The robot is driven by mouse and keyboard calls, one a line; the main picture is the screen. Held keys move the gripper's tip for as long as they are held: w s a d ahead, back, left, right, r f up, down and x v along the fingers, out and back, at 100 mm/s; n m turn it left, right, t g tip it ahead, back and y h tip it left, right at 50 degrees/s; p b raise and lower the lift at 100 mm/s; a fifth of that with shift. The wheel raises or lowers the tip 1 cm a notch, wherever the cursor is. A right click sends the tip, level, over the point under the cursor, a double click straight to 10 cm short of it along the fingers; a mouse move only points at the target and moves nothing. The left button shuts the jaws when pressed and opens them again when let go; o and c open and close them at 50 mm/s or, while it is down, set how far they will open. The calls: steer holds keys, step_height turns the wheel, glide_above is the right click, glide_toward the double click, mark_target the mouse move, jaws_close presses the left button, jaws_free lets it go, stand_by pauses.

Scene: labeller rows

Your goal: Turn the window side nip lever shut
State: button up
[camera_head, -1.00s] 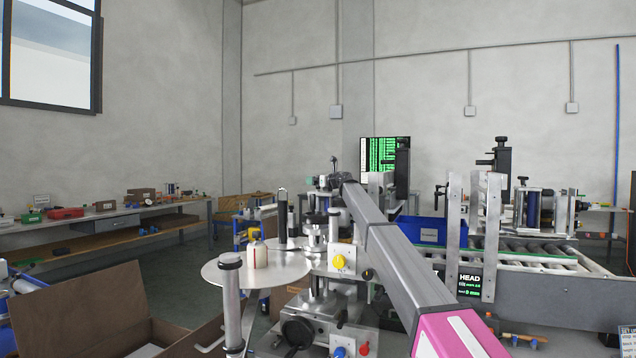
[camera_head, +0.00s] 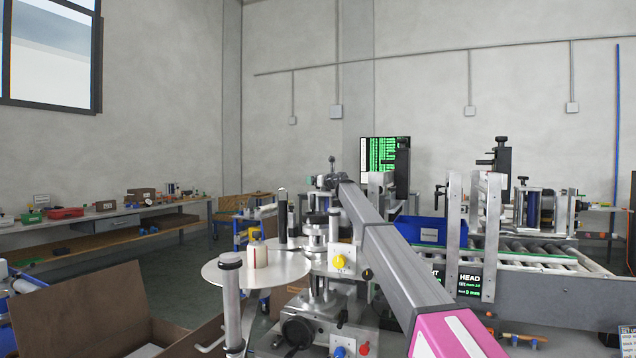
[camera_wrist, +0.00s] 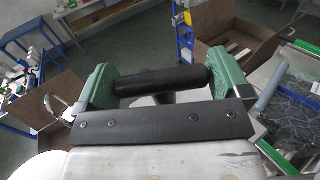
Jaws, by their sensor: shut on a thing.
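A black cylindrical grip (camera_wrist: 165,80), which looks like the handle of the nip lever, lies crosswise in the wrist view. My gripper (camera_wrist: 158,78) has its two green fingers at the left and right ends of this grip and is shut on it. The rest of the lever and its pivot are hidden, so I cannot tell its angle. In the head view, my arm reaches up and left across the labeller, and my gripper (camera_head: 334,180) shows small and dark at its far end.
A roller conveyor (camera_head: 535,262) and a blue bin (camera_head: 428,232) are to the right. An open cardboard box (camera_head: 75,310) is at lower left.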

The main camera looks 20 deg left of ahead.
steer(key=o, duration=0.5)
steer(key=shift+o, duration=0.2)
steer(key=shift+s+d, duration=0.1)
steer(key=shift+d, duration=0.05)
steer(key=v, duration=1)
steer(key=shift+s+d, duration=0.15)
steer(key=shift+d, duration=0.05)
